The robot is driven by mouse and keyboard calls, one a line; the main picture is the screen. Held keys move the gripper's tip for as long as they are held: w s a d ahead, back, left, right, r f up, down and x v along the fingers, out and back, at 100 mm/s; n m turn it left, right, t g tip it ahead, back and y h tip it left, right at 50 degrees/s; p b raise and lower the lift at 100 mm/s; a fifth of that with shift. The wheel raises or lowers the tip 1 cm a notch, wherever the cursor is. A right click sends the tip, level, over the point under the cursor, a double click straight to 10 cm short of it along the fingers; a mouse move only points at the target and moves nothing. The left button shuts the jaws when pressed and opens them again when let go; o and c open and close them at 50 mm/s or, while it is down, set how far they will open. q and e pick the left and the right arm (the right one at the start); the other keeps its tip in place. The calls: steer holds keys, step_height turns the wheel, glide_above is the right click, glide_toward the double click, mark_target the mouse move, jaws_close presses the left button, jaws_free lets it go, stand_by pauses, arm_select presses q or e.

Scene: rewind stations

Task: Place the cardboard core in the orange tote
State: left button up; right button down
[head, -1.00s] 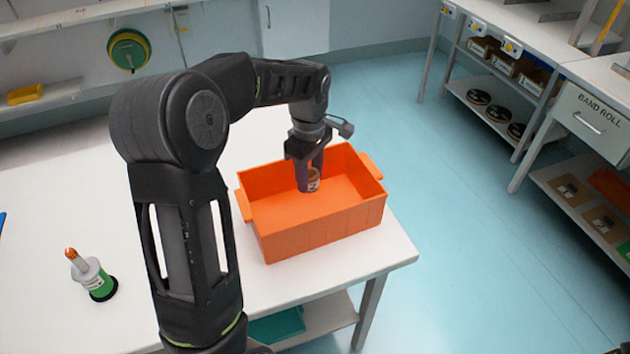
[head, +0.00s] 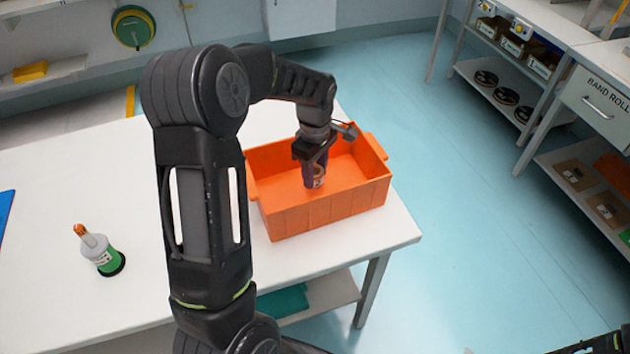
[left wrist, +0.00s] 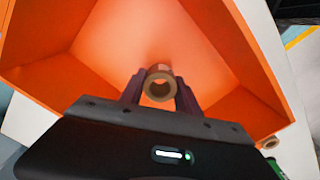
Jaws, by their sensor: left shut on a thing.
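The cardboard core (head: 318,179) is a short brown tube with a pale label. My left gripper (head: 315,172) is shut on it and holds it inside the open orange tote (head: 325,213), below the rim. The left wrist view shows the core (left wrist: 160,86) between the two dark fingers, its open end facing the camera, with the orange tote (left wrist: 110,50) around it. I cannot tell whether the core touches the tote floor. A dark part of my right arm shows at the lower right edge; its fingers do not show.
The tote stands near the corner of the white table (head: 50,270). A white and green holder with an orange-brown tip (head: 100,252) stands to the left. A blue item (head: 5,208) lies at the left edge. Shelving (head: 510,75) stands across the floor, at the right.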

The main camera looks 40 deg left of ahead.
mark_target(315, 192)
arm_select(q)
steer(key=shift+f, duration=1.85)
steer(key=shift+f, duration=0.25)
steer(key=o, duration=1.3)
steer(key=shift+r, duration=0.1)
steer(key=shift+r, duration=0.1)
step_height(315, 192, up, 12)
